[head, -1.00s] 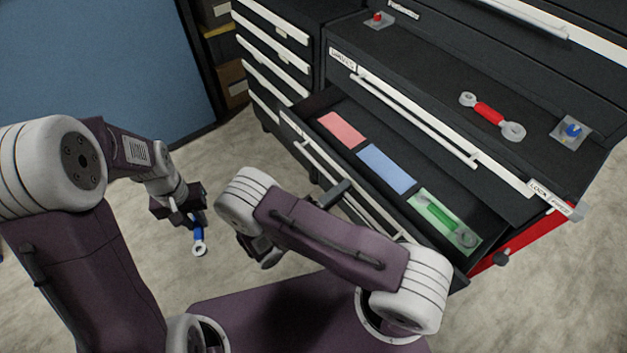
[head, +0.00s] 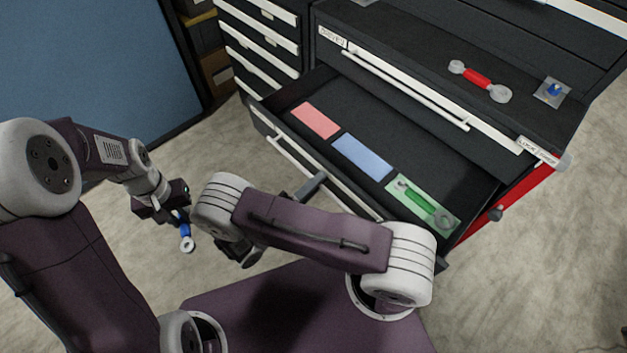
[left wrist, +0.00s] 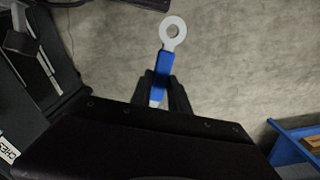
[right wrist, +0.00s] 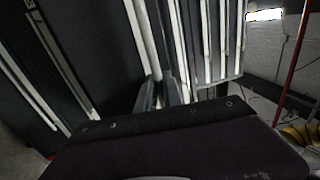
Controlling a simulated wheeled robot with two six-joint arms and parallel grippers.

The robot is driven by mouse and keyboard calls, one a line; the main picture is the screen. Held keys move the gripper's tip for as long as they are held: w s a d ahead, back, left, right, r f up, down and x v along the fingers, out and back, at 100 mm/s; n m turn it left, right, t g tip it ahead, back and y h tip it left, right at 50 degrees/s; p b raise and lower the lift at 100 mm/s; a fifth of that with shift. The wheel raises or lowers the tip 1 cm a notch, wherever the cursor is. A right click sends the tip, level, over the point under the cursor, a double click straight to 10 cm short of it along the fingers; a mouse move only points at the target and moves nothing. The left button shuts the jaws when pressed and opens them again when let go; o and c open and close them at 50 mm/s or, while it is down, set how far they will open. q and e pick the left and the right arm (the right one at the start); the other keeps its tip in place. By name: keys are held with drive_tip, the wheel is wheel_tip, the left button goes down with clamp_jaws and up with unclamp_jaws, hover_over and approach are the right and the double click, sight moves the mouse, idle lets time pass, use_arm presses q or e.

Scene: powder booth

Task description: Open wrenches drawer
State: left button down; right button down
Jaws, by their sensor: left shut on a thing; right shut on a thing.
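The open drawer (head: 290,88) slides out of the black tool chest under a closed upper drawer. Its liner shows a red patch (head: 316,120), a blue patch (head: 361,155) and a green patch (head: 443,218) with a green wrench (head: 425,202) on it. My right gripper (head: 312,186) is at the drawer's front; in the right wrist view its fingers (right wrist: 165,92) are shut on the long pale handle bar (right wrist: 143,40). My left gripper (head: 178,212) is shut on a blue wrench (left wrist: 164,68), its ring end hanging over the floor.
A red wrench (head: 480,81) and a blue piece on a grey plate (head: 553,91) lie on the chest top. A second drawer cabinet (head: 262,45) stands behind left, beside a blue panel (head: 75,65). A blue bin (left wrist: 290,150) shows at right in the left wrist view.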

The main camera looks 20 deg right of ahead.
drive_tip(key=c, duration=1.5)
unclamp_jaws()
drive_tip(key=shift+a, duration=0.1)
